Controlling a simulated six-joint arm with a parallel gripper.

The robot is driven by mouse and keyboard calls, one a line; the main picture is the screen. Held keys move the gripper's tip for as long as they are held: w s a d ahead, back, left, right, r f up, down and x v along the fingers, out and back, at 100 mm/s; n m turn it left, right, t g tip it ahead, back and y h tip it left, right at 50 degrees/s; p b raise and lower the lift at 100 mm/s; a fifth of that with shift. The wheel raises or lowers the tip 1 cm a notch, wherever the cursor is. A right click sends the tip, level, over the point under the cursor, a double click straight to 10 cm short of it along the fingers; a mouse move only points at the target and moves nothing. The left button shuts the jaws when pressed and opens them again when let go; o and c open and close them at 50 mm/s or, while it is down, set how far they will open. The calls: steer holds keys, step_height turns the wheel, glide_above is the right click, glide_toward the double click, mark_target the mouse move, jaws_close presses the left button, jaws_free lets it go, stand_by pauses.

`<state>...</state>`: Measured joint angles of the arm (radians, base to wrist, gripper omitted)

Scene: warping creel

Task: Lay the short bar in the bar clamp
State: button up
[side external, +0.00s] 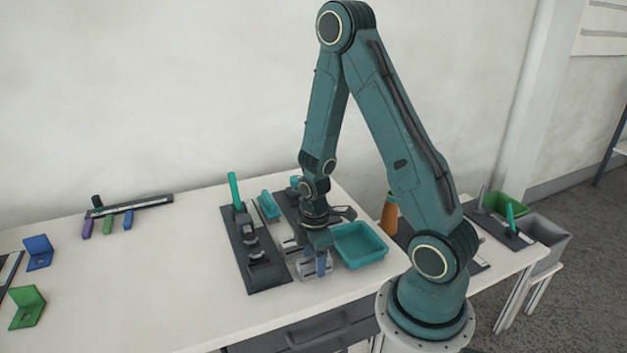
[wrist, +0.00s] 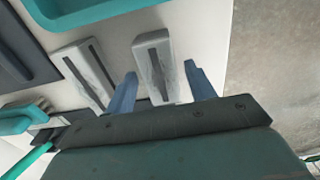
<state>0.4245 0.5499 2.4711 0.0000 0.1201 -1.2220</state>
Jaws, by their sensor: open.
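A short pale grey bar (wrist: 153,62) with a dark stripe along its top lies on the white table. In the wrist view it lies between the blue fingers of my gripper (wrist: 161,88), with gaps on both sides. My gripper (side external: 319,265) is open and low over the table at its front edge. A similar grey piece (wrist: 84,75) lies to the left of the bar in the wrist view. What looks like the bar clamp (side external: 254,252) is a dark base plate with grey blocks and an upright teal lever (side external: 234,190), left of my gripper. No bar shows in it.
A teal tray (side external: 360,244) stands close to the right of my gripper. A teal-handled fixture (side external: 269,206) is behind. An orange bottle (side external: 389,214) is beyond the tray. Blue (side external: 38,252) and green (side external: 27,307) brackets lie far left. The table's left middle is clear.

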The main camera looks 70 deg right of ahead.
steer(key=shift+c, duration=0.2)
steer(key=c, duration=0.9)
steer(key=shift+r, duration=1.5)
steer(key=shift+r, duration=0.1)
steer(key=shift+r, duration=1.9)
steer(key=w+d, duration=0.3)
steer(key=d, duration=0.4)
steer(key=w+d+r, duration=0.1)
steer(key=w+d, duration=0.3)
steer(key=d, duration=0.4)
steer(key=w+d+r, duration=0.1)
steer(key=w+d, duration=0.2)
steer(key=d, duration=0.4)
steer(key=shift+w+d+r, duration=0.1)
steer(key=shift+w+d, duration=0.2)
steer(key=shift+d, duration=0.05)
